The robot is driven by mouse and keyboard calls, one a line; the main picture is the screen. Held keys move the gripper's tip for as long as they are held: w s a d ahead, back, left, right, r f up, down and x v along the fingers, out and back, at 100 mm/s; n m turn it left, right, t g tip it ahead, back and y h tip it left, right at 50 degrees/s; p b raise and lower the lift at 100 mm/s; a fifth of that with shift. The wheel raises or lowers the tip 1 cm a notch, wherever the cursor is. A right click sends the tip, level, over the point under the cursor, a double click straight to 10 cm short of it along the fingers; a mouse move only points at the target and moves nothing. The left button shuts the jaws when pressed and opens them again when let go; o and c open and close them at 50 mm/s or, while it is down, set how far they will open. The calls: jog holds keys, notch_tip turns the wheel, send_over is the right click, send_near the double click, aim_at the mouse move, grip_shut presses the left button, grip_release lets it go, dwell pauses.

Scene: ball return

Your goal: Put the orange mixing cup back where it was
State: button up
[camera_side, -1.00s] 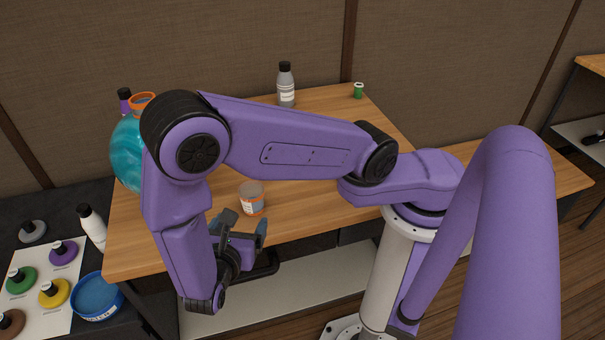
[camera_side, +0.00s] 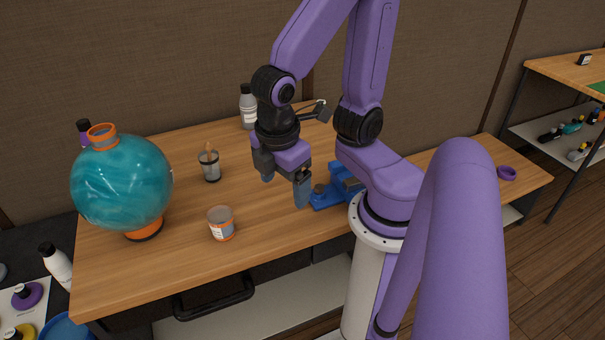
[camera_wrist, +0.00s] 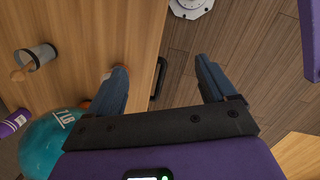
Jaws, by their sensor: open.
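The orange mixing cup (camera_side: 221,225), a clear cup with an orange lower part and a white label, stands upright near the table's front edge in the side view. My gripper (camera_side: 285,184) is open and empty, pointing down over the table to the right of the cup and apart from it. In the wrist view, my gripper's open fingers (camera_wrist: 161,72) have nothing between them. The cup is mostly hidden there behind the left finger; only a bit of orange shows.
A grey cup with a stirrer (camera_side: 210,168) stands behind the orange cup. A large teal ball-shaped vessel (camera_side: 122,182) is at left. A grey bottle (camera_side: 248,106) stands at the back. A blue device (camera_side: 340,187) sits close right of my gripper. The table's front middle is clear.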

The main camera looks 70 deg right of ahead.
jog(key=shift+s+d+r+m+y, duration=0.15)
jog(key=shift+s+r+y, duration=0.2)
jog(key=shift+s, duration=0.2)
jog(key=shift+s+d+r+m+y, duration=0.1)
jog(key=shift+s+d+r+y, duration=0.15)
jog(key=shift+s, duration=0.3)
jog(key=shift+s+d+r+m+y, duration=0.15)
jog(key=shift+s+r+y, duration=0.1)
jog(key=shift+s+y, duration=0.25)
dwell(1.2)
